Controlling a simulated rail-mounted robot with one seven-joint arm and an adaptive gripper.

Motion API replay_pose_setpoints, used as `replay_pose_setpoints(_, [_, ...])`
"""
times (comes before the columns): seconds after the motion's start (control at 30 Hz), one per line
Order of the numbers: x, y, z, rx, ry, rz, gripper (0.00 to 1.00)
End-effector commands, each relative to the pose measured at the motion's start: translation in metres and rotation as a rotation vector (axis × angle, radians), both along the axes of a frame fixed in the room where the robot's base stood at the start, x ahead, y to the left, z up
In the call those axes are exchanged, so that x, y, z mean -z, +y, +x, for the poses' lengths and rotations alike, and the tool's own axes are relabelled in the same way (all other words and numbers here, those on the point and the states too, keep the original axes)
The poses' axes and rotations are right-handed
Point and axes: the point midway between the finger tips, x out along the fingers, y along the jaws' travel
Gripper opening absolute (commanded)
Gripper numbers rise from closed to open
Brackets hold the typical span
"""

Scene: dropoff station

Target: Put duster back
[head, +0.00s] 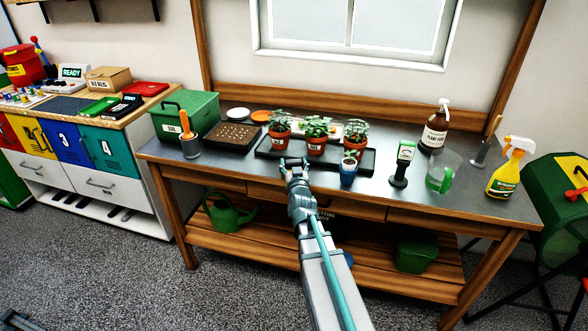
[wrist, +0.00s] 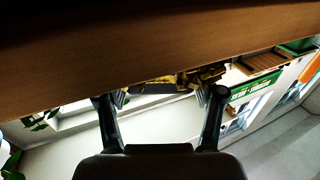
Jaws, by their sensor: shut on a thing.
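My gripper (head: 294,164) is above the front part of the bench, at the left front of the black plant tray (head: 335,158). In the wrist view my gripper (wrist: 164,95) has its two fingers apart, with a wide brown surface across the top at their tips. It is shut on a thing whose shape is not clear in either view. I cannot make out for certain which thing is the duster. A wooden-handled tool (head: 494,128) stands in a grey holder at the bench's right, and an orange-handled tool (head: 184,121) stands in a grey cup at the left.
The tray bears potted plants (head: 317,145). A small blue pot (head: 347,174), a green-topped meter (head: 405,152), a clear jug (head: 441,176), a brown bottle (head: 435,132) and a yellow spray bottle (head: 508,175) stand to the right. A green box (head: 199,107) is at left. The bench's front left is clear.

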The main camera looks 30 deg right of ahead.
Motion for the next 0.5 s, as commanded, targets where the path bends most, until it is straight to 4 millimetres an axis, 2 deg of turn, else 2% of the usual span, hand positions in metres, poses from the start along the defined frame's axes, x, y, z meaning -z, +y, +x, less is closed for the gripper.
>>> replay_pose_setpoints(0.33, [0.0029, 0.0, -0.0001, 0.0, -0.001, 0.0, 0.35])
replay_pose_setpoints(0.37, [0.002, 0.0001, -0.0001, 0.0, -0.001, 0.0, 0.71])
replay_pose_setpoints(0.5, [0.0015, 0.0, 0.0, 0.0, 0.0, 0.0, 0.93])
